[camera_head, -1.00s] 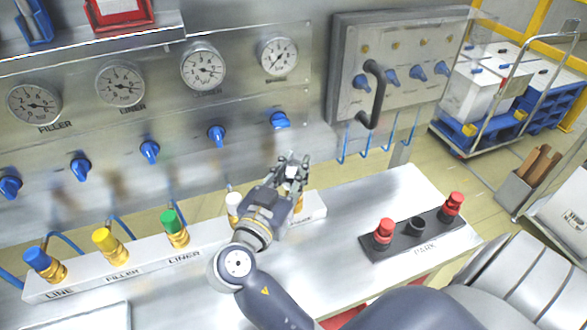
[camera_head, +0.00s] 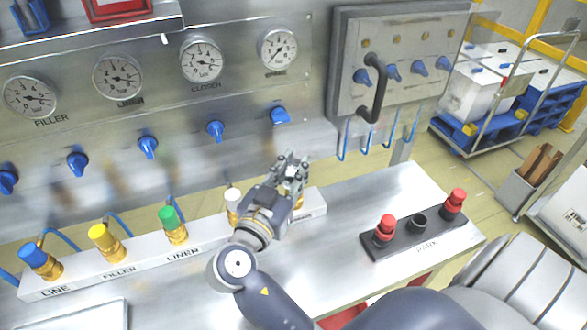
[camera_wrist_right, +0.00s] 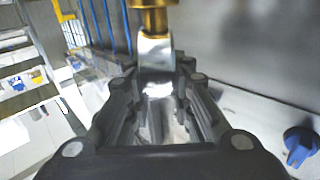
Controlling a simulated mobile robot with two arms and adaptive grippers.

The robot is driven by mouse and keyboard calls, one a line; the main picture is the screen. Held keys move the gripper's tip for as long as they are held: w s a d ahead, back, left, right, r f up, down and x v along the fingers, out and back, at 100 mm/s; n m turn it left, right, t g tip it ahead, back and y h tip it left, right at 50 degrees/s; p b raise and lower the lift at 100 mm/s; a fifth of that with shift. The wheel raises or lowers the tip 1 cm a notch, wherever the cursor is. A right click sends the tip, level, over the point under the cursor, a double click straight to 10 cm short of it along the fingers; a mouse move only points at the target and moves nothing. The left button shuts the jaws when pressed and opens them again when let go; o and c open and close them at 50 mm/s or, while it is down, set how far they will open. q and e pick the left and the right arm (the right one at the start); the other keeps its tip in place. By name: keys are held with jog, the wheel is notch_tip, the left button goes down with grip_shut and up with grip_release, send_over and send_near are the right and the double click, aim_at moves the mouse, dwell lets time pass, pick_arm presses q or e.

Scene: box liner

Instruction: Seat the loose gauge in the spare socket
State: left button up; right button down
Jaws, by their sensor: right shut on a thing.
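My right gripper (camera_head: 291,168) is over the right end of the white bench block (camera_head: 205,240). It is shut on a silver metal piece (camera_wrist_right: 155,65), seen between the fingers in the right wrist view. A brass fitting (camera_wrist_right: 153,18) meets this piece, and some brass (camera_head: 299,203) shows below the gripper in the head view. I see no dial on the held piece, so I cannot tell whether it is the loose gauge. The panel carries several round dial gauges, with one (camera_head: 278,48) in the rightmost place, above a blurred label. My left gripper is not in view.
Brass fittings with blue (camera_head: 34,255), yellow (camera_head: 100,235), green (camera_head: 169,218) and white (camera_head: 233,198) tops stand along the block. A black rack (camera_head: 400,237) at right holds two red-topped pieces around an empty middle place. Blue knobs (camera_head: 280,115) stick out from the panel.

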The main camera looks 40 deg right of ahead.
jog(key=shift+s+f, duration=0.1)
jog(key=shift+f, duration=0.4)
jog(key=c, duration=1.3)
grip_release()
